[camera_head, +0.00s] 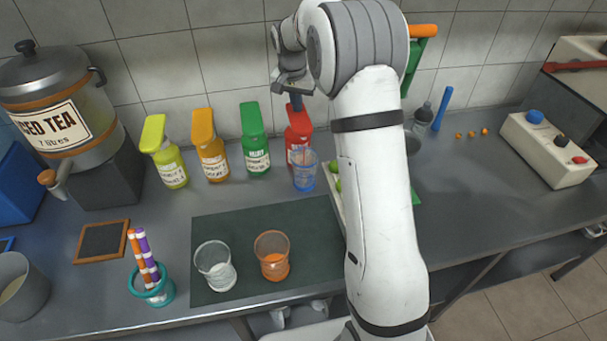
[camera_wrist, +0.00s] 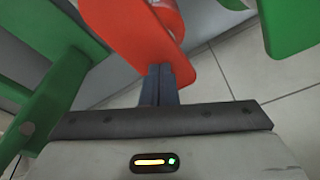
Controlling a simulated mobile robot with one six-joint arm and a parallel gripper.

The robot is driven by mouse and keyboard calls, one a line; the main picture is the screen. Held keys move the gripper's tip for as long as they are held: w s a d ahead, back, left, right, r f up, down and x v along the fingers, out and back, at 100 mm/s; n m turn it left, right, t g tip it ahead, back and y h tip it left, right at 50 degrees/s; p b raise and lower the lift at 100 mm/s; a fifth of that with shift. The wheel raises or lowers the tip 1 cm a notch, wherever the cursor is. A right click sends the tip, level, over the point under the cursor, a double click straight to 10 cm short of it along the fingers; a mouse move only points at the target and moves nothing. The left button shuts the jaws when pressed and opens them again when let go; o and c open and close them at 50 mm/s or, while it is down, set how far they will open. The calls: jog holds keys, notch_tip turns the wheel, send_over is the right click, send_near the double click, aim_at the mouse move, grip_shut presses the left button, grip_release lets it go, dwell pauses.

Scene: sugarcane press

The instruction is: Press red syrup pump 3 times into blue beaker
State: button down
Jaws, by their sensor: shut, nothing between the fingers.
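The red syrup pump (camera_head: 299,124) is the rightmost bottle of the row against the tiled wall. Its red head (camera_wrist: 135,30) fills the upper middle of the wrist view. The blue beaker (camera_head: 305,181) stands just in front of the red pump, below its spout. My gripper (camera_head: 296,102) is shut and empty, pointing down with its fingertips at the top of the red pump. In the wrist view the closed fingers (camera_wrist: 161,70) overlap the red head; I cannot tell whether they touch it. My arm hides part of the counter to the right.
Green (camera_head: 254,140), orange (camera_head: 210,147) and yellow-green (camera_head: 164,152) pump bottles stand to the left. A clear beaker (camera_head: 215,266) and an orange beaker (camera_head: 272,257) stand on the dark mat (camera_head: 318,264). A tea dispenser (camera_head: 60,110) is at far left.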

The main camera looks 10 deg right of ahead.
jog(key=shift+f, duration=0.5)
jog(key=shift+r, duration=0.1)
jog(key=shift+w+d+p+v, duration=0.1)
jog(key=shift+w+p+v, duration=0.1)
jog(key=shift+p+v, duration=0.65)
jog(key=shift+w+d+p+v, duration=0.15)
jog(key=shift+p+v, duration=0.3)
jog(key=shift+v, duration=0.8)
jog(key=shift+s+a+b+x, duration=0.1)
jog(key=shift+s+b+x, duration=0.1)
jog(key=shift+b+x, duration=0.7)
jog(key=shift+s+a+b+x, duration=0.15)
jog(key=shift+b+x, duration=0.3)
jog(key=shift+x, duration=0.7)
jog(key=shift+w+d+p+v, duration=0.1)
jog(key=shift+w+p+v, duration=0.1)
jog(key=shift+p+v, duration=0.7)
jog(key=shift+w+d+p+v, duration=0.15)
jog(key=shift+p+v, duration=0.35)
jog(key=shift+v, duration=0.65)
